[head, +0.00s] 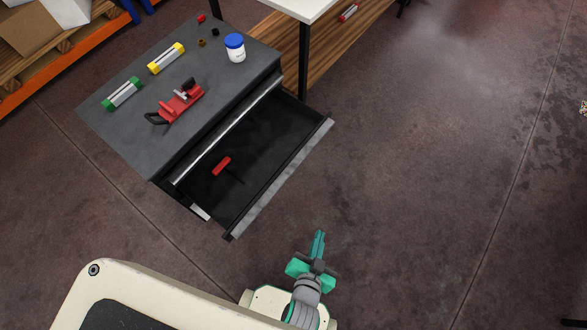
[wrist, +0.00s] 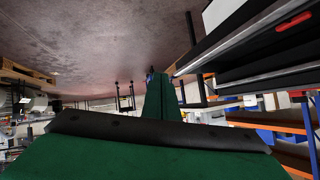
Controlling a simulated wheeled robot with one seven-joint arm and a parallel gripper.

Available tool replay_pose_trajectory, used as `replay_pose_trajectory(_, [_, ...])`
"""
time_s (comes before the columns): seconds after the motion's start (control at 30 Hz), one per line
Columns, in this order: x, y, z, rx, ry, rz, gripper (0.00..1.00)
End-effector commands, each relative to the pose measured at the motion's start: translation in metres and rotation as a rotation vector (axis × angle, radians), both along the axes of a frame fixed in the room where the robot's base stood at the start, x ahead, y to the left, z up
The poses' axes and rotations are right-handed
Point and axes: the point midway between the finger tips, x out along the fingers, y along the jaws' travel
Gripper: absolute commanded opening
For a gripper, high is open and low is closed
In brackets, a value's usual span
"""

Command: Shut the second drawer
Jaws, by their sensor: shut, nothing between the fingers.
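A grey cabinet (head: 130,135) stands at the upper left of the head view, with one black drawer (head: 265,140) pulled well out. The drawer has a long pale front edge (head: 285,178) and holds a red-handled tool (head: 222,165). A shut drawer's silver strip (head: 228,132) shows above the open one, so the open one looks like the second. My gripper (head: 319,236) is shut and empty, in front of the drawer front and apart from it. In the wrist view, the green fingers (wrist: 161,92) are together, and the drawer (wrist: 255,38) shows at the upper right.
On the cabinet top are a red clamp-like tool (head: 180,102), a green-ended block (head: 122,94), a yellow-ended block (head: 166,58) and a white jar (head: 235,48) with a blue lid. A white-topped table (head: 290,8) stands behind. The floor to the right is clear.

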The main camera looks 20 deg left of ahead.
Motion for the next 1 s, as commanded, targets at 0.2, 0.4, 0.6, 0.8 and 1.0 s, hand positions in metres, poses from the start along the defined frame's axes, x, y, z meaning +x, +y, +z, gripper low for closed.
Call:
replay_pose_trajectory(0.2, [0.056,0.012,-0.054,0.182,0.171,-0.002,0.0])
replay_pose_trajectory(0.4, [0.105,0.028,-0.077,0.355,0.325,0.027,0.0])
replay_pose_trajectory(0.6, [0.151,0.051,-0.071,0.516,0.473,0.105,0.0])
replay_pose_trajectory(0.8, [0.186,0.071,-0.043,0.636,0.599,0.215,0.0])
replay_pose_trajectory(1.0, [0.2,0.081,-0.021,0.691,0.676,0.295,0.0])
